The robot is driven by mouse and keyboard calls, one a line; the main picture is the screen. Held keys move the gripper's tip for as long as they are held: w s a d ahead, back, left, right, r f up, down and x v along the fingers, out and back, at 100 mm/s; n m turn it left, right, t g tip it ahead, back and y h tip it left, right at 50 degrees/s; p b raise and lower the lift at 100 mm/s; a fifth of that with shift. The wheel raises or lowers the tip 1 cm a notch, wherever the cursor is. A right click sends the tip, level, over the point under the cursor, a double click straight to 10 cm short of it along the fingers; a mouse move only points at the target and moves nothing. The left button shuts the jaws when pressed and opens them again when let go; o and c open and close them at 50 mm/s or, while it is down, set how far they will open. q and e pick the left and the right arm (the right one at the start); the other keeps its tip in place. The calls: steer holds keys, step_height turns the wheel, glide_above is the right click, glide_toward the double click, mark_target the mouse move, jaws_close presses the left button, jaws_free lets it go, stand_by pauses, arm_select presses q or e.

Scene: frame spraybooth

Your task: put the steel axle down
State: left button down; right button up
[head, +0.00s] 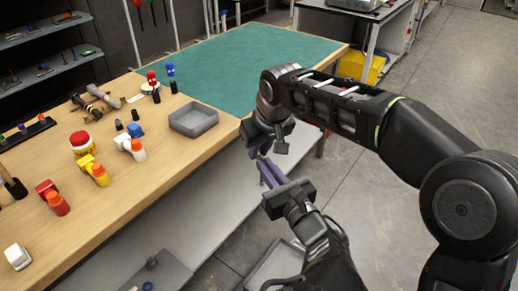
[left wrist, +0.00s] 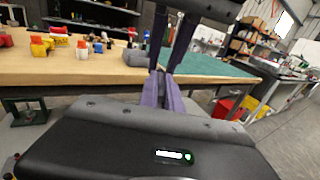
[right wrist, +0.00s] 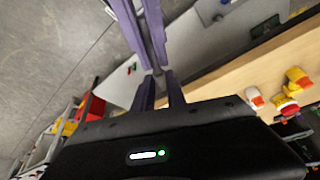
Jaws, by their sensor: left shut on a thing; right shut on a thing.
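My left gripper (head: 266,165) comes up from the bottom centre of the head view, beyond the front edge of the table. My right gripper (head: 257,152) reaches in from the right, and its purple fingers point at the left gripper's. The fingertips of both grippers meet. A small pale grey piece, which I take to be the steel axle (left wrist: 160,68), shows between the fingertips in the left wrist view and also in the right wrist view (right wrist: 157,70). Both grippers are shut on it. Most of it is hidden by the fingers.
A grey open tray (head: 193,127) stands empty on the wooden table (head: 150,190), near the edge. A green mat (head: 255,60) covers the back part and is mostly bare. Red, yellow, blue and white parts stand on the left. A lower shelf (head: 185,220) holds grey bins.

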stand_by(0.3)
arm_select(q)
steer(key=c, duration=1.5)
jaws_free()
steer(key=shift+o, duration=0.2)
steer(key=v, duration=0.7)
steer(key=shift+s, duration=0.25)
